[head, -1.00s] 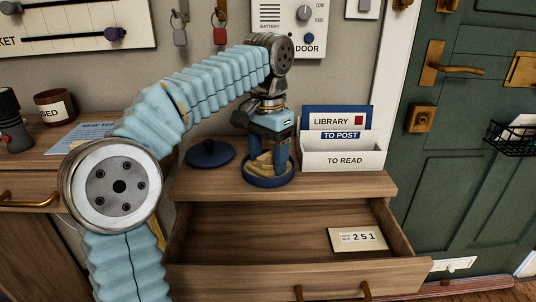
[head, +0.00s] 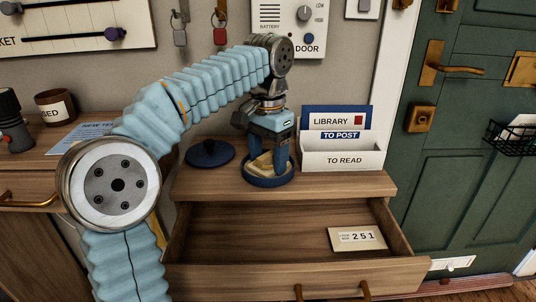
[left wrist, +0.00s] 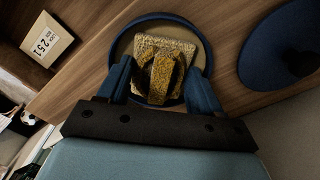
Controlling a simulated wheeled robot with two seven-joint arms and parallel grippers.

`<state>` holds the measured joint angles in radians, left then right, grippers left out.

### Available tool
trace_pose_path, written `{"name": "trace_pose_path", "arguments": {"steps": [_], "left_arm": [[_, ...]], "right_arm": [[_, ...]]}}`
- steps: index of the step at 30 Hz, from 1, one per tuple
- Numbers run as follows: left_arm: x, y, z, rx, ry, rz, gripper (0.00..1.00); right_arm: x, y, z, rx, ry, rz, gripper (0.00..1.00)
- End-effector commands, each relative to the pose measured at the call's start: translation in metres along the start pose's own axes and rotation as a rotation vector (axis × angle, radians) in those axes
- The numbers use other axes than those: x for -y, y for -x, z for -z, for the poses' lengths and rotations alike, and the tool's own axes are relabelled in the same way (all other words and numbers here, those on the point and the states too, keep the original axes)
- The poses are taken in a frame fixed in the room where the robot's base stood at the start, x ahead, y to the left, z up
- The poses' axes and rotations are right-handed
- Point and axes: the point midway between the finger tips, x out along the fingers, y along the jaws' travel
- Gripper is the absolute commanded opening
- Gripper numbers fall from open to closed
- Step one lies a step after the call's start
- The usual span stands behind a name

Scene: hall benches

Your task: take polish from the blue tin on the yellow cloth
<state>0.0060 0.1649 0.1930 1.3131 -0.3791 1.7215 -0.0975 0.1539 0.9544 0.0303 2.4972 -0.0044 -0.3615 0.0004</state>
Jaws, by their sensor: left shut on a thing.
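The blue tin (head: 268,183) stands open on the cabinet top, below my left gripper (head: 268,167). In the left wrist view its round blue rim (left wrist: 160,18) surrounds a pale tan inside (left wrist: 122,45). The yellow cloth (left wrist: 165,47) is folded between my left fingers, which are shut on it. It also shows in the head view (head: 262,163). The cloth is over the tin's opening, with the fingertips at or just inside the rim; I cannot tell how firmly it touches the polish. My right gripper is not in view.
The tin's blue lid (head: 210,154) lies to the left of the tin. A white "TO READ" letter rack (head: 345,160) stands close on the right. Below, an open drawer (head: 270,235) holds a "251" card (head: 357,238). A wall is behind.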

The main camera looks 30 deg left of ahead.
Motion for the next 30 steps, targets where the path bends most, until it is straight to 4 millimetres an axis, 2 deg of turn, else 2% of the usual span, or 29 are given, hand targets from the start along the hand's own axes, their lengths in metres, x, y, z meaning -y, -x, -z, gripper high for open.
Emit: {"name": "trace_pose_path", "arguments": {"steps": [5, 12, 14, 25, 30], "left_arm": [[0.0, 0.003, 0.0, 0.006, -0.001, -0.001, 0.41], [0.0, 0.028, 0.0, 0.003, -0.001, -0.001, 0.41], [0.0, 0.028, 0.001, 0.001, -0.001, -0.001, 0.41], [0.0, 0.062, 0.001, 0.0, 0.0, 0.0, 0.41], [0.0, 0.069, 0.0, 0.002, 0.0, 0.0, 0.41]], "right_arm": [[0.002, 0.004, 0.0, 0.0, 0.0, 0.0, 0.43], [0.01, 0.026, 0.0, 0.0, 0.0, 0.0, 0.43], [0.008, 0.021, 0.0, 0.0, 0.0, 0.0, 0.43], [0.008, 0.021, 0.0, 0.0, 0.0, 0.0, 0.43], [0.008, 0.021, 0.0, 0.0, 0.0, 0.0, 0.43]]}}
